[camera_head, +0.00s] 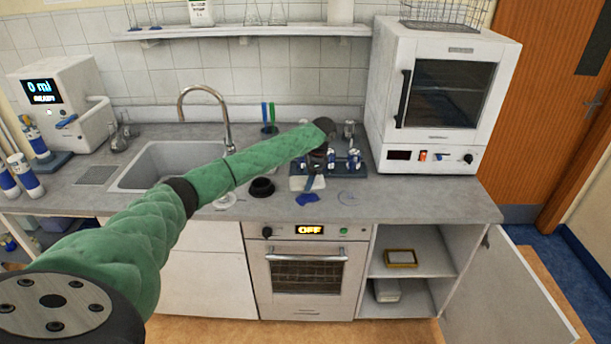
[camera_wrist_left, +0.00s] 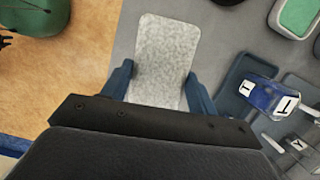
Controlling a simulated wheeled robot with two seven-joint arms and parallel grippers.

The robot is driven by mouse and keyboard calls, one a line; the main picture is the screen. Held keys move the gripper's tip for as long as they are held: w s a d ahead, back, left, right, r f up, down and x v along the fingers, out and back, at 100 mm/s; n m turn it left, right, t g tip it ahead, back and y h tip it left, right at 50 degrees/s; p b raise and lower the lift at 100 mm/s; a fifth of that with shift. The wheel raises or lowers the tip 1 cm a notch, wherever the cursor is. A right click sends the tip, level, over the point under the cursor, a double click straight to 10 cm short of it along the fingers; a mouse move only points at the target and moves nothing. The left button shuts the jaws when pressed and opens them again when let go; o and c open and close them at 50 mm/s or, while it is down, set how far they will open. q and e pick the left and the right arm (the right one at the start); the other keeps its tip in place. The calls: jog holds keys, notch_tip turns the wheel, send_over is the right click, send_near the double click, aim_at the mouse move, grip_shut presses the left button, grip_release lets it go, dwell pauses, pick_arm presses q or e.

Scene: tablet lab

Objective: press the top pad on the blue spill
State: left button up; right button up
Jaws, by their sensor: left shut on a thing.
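The blue spill (camera_head: 308,199) lies on the counter just in front of the white pad, towards me. The spill does not show in the left wrist view. My right gripper is not in view.
A white oven (camera_head: 440,100) stands at the right. The counter's front edge is near the spill.

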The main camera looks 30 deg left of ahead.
aim_at(305, 182)
pick_arm(q)
jog(key=m, duration=0.1)
jog(key=a+m, duration=0.1)
jog(key=m, duration=0.1)
jog(key=shift+w+a+f+t, duration=0.2)
jog(key=shift+w+f+t, duration=0.05)
jog(key=shift+t, duration=0.05)
jog(key=shift+w+a+f+m+t+y, duration=0.15)
jog(key=shift+m+t+y, duration=0.15)
jog(key=shift+m, duration=0.7)
jog(key=m, duration=0.2)
jog(key=shift+w+a+m+t, duration=0.1)
jog(key=shift+w+m+t, duration=0.05)
jog(key=shift+m+t, duration=0.2)
jog(key=m, duration=0.2)
jog(key=shift+m+t, duration=0.25)
jog(key=shift+m, duration=0.1)
jog(key=shift+f+b, duration=1.35)
jog(key=shift+f, duration=0.2)
jog(key=shift+f+b, duration=0.9)
jog(key=shift+f, duration=0.5)
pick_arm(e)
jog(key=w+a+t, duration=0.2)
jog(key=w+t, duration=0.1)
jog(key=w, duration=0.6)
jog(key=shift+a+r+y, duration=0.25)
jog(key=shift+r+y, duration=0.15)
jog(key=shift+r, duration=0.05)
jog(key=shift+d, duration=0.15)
